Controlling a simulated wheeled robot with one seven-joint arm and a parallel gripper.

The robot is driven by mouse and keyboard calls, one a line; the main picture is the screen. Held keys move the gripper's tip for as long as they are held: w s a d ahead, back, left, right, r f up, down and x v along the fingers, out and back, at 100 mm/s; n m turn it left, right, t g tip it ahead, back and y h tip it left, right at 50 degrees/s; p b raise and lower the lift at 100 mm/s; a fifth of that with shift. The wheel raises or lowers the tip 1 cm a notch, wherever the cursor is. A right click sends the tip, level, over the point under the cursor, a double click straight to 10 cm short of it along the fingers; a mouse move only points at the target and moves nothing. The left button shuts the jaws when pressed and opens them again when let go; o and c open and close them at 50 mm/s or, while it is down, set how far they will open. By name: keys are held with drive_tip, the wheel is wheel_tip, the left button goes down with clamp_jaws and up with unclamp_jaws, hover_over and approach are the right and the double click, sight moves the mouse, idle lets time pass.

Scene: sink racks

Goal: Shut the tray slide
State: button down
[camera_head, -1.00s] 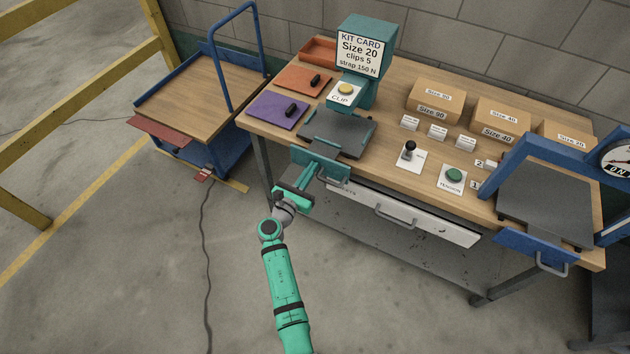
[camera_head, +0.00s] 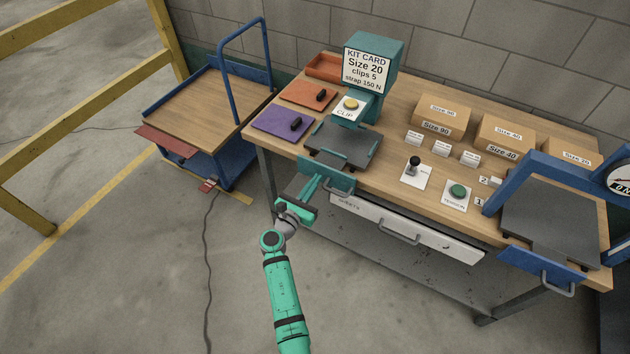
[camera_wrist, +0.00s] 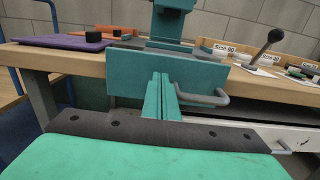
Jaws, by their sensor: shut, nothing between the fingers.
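The teal clip machine (camera_head: 374,62) stands at the back left of the bench. At its foot lies a dark tray plate (camera_head: 343,147) with a teal front panel (camera_head: 342,182), which hangs at the bench's front edge. The panel shows large in the wrist view (camera_wrist: 125,78), with a bar handle (camera_wrist: 215,98) right of its middle. My gripper (camera_head: 318,180) is shut and empty, its fingers (camera_wrist: 162,98) side by side against or very near the panel, left of the handle. Exact contact is hard to tell.
A white drawer (camera_head: 405,227) with a handle is under the bench top, right of my gripper. A blue-framed station with a dark plate (camera_head: 550,220) stands at the right end. A blue cart (camera_head: 205,105) is at the left. Open floor lies in front.

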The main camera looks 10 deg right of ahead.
drive_tip(key=v, duration=1.2)
drive_tip(key=shift+s, duration=0.35)
drive_tip(key=shift+a, duration=0.1)
drive_tip(key=s+a+f+m+g+y, duration=0.1)
drive_tip(key=s+f+m+y, duration=0.45)
drive_tip(key=s, duration=0.65)
drive_tip(key=s+a+f+m+g+y, duration=0.15)
drive_tip(key=s+f+m+y, duration=0.35)
drive_tip(key=s, duration=0.7)
drive_tip(key=s+r+m+t, duration=0.4)
drive_tip(key=s+r+m, duration=1.3)
drive_tip(key=r, duration=0.3)
drive_tip(key=shift+a+m+y, duration=0.35)
drive_tip(key=shift+a, duration=0.1)
